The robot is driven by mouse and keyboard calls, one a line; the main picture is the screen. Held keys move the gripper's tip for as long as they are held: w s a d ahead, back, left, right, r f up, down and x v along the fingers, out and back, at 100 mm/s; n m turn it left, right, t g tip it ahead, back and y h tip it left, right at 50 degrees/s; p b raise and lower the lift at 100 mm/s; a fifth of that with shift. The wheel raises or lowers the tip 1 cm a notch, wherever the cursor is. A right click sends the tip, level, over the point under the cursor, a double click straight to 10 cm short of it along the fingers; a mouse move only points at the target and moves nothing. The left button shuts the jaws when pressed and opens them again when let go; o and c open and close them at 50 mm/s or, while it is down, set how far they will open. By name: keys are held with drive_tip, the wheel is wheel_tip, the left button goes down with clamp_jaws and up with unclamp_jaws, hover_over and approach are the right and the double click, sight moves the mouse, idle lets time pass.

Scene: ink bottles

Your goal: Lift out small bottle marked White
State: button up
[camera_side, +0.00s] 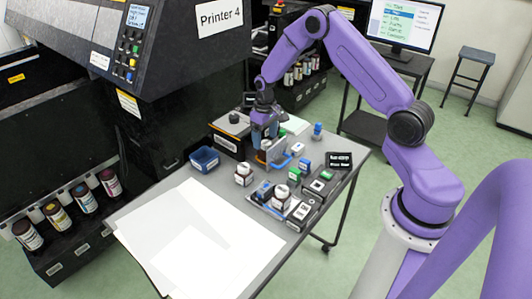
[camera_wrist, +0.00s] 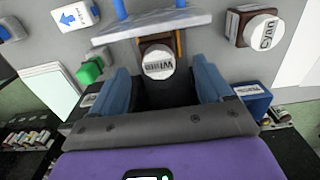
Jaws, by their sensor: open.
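The small bottle marked White (camera_wrist: 159,62) shows in the wrist view as a round white cap with its label upside down. Dark sides and thin orange-brown edges show around it; how deep it sits is hidden. My gripper (camera_wrist: 165,88) is open, with one blue-grey finger on each side of the dark space just below the cap in the picture. The fingers look apart from the cap. In the side view my gripper (camera_side: 265,130) points down at the back of the table, close over a pale cap (camera_side: 266,144).
A clear panel (camera_wrist: 150,22) with blue posts stands right beside the bottle. A bottle marked Cyan (camera_wrist: 261,32) stands to the right. A blue bin (camera_side: 204,160), a black box (camera_side: 232,122) and several small blocks and bottles crowd the table (camera_side: 222,190). White sheets (camera_side: 190,240) cover the front.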

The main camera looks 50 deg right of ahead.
sight(265, 142)
drive_tip(key=shift+f, duration=2.75)
drive_tip(key=shift+c, duration=0.4)
drive_tip(key=c, duration=1.2)
drive_tip(key=shift+r, duration=5.3)
